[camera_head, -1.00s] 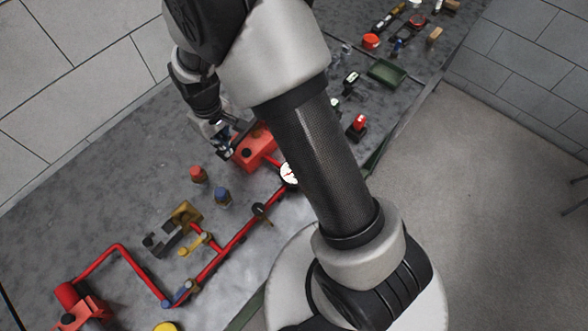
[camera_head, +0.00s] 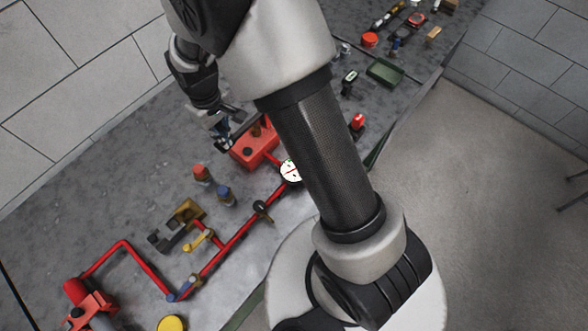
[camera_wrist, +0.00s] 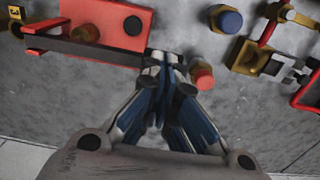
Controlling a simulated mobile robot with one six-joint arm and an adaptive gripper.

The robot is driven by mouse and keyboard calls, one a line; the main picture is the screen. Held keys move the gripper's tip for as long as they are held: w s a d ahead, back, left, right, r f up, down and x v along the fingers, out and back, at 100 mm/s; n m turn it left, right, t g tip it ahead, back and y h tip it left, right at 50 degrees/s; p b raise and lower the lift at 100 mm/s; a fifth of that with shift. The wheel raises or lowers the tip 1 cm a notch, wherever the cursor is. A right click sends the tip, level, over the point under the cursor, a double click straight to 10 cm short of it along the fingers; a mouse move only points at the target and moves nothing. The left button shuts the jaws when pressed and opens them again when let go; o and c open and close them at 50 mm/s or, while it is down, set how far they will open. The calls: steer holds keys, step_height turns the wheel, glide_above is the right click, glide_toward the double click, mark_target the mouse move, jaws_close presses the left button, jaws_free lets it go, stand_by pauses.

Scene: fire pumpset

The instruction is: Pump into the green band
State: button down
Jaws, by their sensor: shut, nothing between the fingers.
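The red pump box (camera_head: 247,153) sits on the grey bench in the head view, and it also shows at the top of the wrist view (camera_wrist: 108,22). A dark lever bar (camera_wrist: 85,48) runs along the box's near side. My gripper (camera_wrist: 165,58) is shut and empty, with its fingertips at the right end of the bar; I cannot tell whether they touch. The white round gauge (camera_head: 291,171) shows red and green marks, too small to read.
Red pipework (camera_head: 235,240) with brass and yellow fittings runs toward the lower left. A red-capped fitting (camera_wrist: 203,77) stands close right of my gripper, with a blue-capped one (camera_wrist: 227,19) beyond. A green tray (camera_head: 385,72) and small tools lie at the back right.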

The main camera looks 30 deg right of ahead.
step_height(320, 180, down, 6)
steer(key=b, duration=0.4)
steer(key=shift+r, duration=0.15)
stand_by(0.3)
steer(key=shift+r, duration=0.1)
steer(key=shift+r+p, duration=2.15)
steer(key=shift+r, duration=0.7)
steer(key=shift+f, duration=0.15)
steer(key=shift+f+b, duration=2.2)
steer(key=shift+f, duration=0.75)
steer(key=shift+r+p, duration=2.2)
steer(key=shift+r, duration=0.85)
steer(key=shift+f, duration=0.15)
